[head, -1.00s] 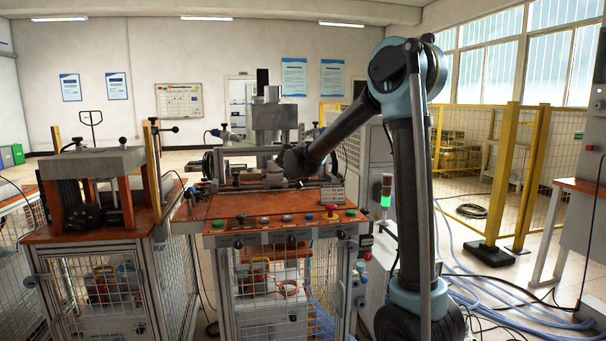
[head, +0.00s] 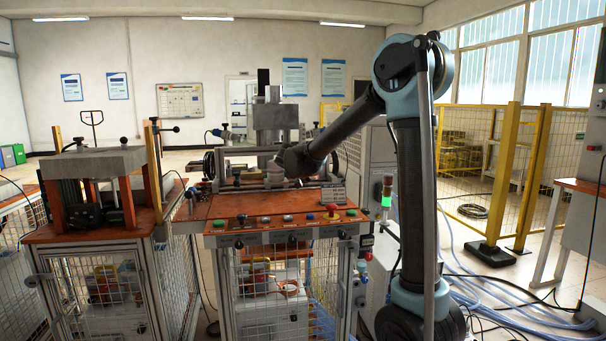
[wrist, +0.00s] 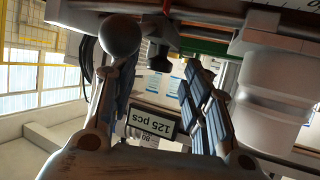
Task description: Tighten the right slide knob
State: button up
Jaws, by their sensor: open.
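My gripper (wrist: 150,85) is open in the wrist view, its two fingers spread apart with nothing held between them. A round grey ball knob (wrist: 119,36) shows at the tip of the left finger; I cannot tell whether they touch. A small dark knob (wrist: 158,62) hangs from the machine beyond the gap between the fingers. I cannot tell which of these is the right slide knob. In the head view my gripper (head: 275,177) is at the heater's slide assembly (head: 240,180), above the back of the orange worktop (head: 225,211), and hides part of it.
A front panel with several buttons and a red emergency stop (head: 332,210) edges the worktop. A counter reading "125 pcs" (wrist: 151,126) shows upside down in the wrist view. A white cylindrical part (wrist: 270,105) stands close right of the fingers. A press (head: 95,165) stands left.

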jog(key=v, duration=1)
jog(key=shift+s, duration=0.15)
